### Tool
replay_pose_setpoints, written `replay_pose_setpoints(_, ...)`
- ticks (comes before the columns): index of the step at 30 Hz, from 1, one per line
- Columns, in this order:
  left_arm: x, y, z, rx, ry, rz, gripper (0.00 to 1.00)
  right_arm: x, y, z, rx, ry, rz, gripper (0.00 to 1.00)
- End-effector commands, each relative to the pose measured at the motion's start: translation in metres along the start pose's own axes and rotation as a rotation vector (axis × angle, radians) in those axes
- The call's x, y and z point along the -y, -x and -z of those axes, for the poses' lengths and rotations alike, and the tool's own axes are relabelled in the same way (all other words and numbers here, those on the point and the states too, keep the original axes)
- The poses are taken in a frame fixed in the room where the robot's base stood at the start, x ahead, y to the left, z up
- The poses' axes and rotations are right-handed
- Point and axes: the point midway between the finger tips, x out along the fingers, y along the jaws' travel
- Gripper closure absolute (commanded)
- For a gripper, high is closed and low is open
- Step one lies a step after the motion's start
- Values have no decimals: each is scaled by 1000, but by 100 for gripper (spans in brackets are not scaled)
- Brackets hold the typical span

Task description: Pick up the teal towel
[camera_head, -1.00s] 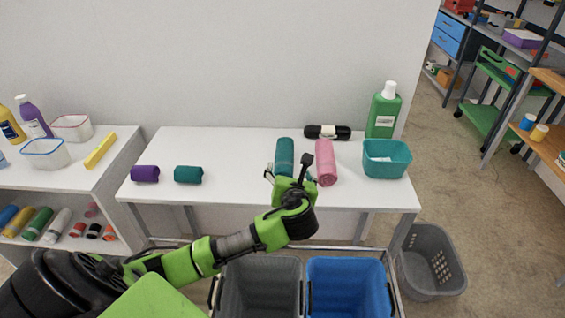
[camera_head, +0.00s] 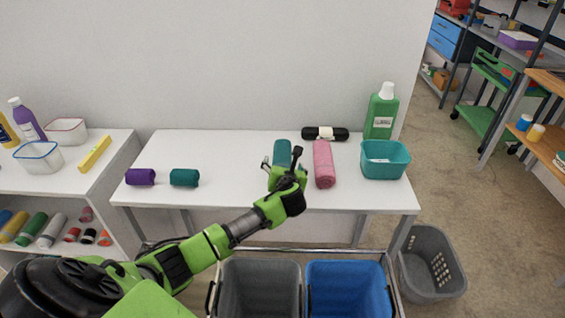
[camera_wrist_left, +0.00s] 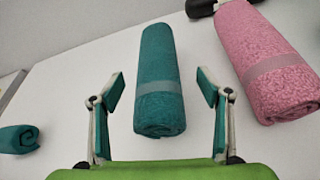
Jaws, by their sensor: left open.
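The rolled teal towel (camera_head: 282,152) lies on the white table, its near part hidden behind my left gripper (camera_head: 283,170) in the head view. In the left wrist view the teal towel (camera_wrist_left: 158,85) has a paler band and lies pointing away from me. My left gripper (camera_wrist_left: 160,100) is open, with one finger on each side of the towel's near end and gaps on both sides. I cannot tell how high the fingers are above the table. A smaller dark teal roll (camera_head: 185,178) lies further left on the table. My right gripper is not in view.
A pink rolled towel (camera_head: 324,165) lies close to the right of the teal towel. A purple roll (camera_head: 140,177) lies at left. Grey (camera_head: 259,263) and blue (camera_head: 348,265) bins are in front.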

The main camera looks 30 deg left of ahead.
Motion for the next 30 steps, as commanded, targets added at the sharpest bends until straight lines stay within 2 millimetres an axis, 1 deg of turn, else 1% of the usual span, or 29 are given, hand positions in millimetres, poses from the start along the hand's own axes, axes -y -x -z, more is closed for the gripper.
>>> replay_pose_setpoints(1, 0, -7, 0, 0, 1, -1, 30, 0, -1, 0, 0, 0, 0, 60)
replay_pose_setpoints(4, 0, -16, 0, 0, 0, -1, 30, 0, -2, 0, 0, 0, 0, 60)
replay_pose_setpoints(8, 0, -20, 0, 0, -1, 0, 30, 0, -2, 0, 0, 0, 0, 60)
replay_pose_setpoints(13, 0, -19, 0, 0, -1, 1, 30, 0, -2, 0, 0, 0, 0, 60)
replay_pose_setpoints(14, 0, -19, 0, 0, -1, 1, 38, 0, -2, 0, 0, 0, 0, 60)
replay_pose_setpoints(15, 0, -19, 0, 0, -1, 1, 48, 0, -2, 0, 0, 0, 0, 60)
replay_pose_setpoints(17, 0, -19, 0, 0, -1, 1, 64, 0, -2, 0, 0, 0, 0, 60)
replay_pose_setpoints(18, 0, -19, 0, 0, -1, 1, 74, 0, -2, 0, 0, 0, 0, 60)
replay_pose_setpoints(30, -1, -18, -4, 1, 0, 1, 74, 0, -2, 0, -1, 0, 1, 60)
